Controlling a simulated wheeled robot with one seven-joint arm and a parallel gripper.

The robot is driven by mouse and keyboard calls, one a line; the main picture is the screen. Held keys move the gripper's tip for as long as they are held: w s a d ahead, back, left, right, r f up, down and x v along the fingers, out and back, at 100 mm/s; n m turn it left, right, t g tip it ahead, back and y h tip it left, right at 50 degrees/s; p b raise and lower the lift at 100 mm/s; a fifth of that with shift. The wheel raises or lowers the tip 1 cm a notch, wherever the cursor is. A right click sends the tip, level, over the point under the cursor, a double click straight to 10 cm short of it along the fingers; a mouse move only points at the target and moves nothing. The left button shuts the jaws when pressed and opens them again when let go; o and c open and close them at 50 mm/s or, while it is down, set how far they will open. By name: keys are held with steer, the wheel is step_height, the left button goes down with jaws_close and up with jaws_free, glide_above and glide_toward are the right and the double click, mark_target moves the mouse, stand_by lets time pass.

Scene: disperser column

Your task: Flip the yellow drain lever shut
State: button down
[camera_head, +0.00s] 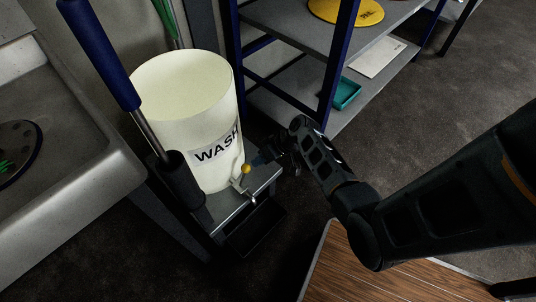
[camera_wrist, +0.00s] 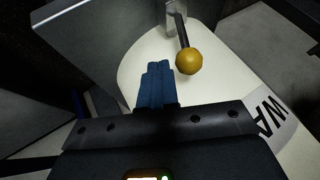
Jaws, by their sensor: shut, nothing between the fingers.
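A white bucket labelled WASH (camera_head: 175,85) stands on a grey stand, and its white wall also shows in the wrist view (camera_wrist: 228,95). The yellow drain lever knob (camera_head: 246,169) sits low on the bucket's front, above a small metal spout (camera_head: 252,200). In the wrist view, the yellow knob (camera_wrist: 189,61) ends a dark rod that runs up to a metal fitting (camera_wrist: 176,17). My gripper (camera_head: 260,160) is just right of the knob in the head view. In the wrist view, its blue fingers (camera_wrist: 158,70) are shut and empty, left of the knob, with a narrow gap showing.
A blue-handled rod (camera_head: 103,55) rises left of the bucket, beside a grey sink (camera_head: 75,195). A dark tray (camera_head: 257,232) lies below the spout. A shelf unit with blue posts (camera_head: 338,65) stands behind. A wooden top (camera_head: 350,265) is at the bottom right.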

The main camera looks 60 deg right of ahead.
steer(key=shift+w+a, duration=0.15)
steer(key=shift+a, duration=0.2)
steer(key=shift+r, duration=0.1)
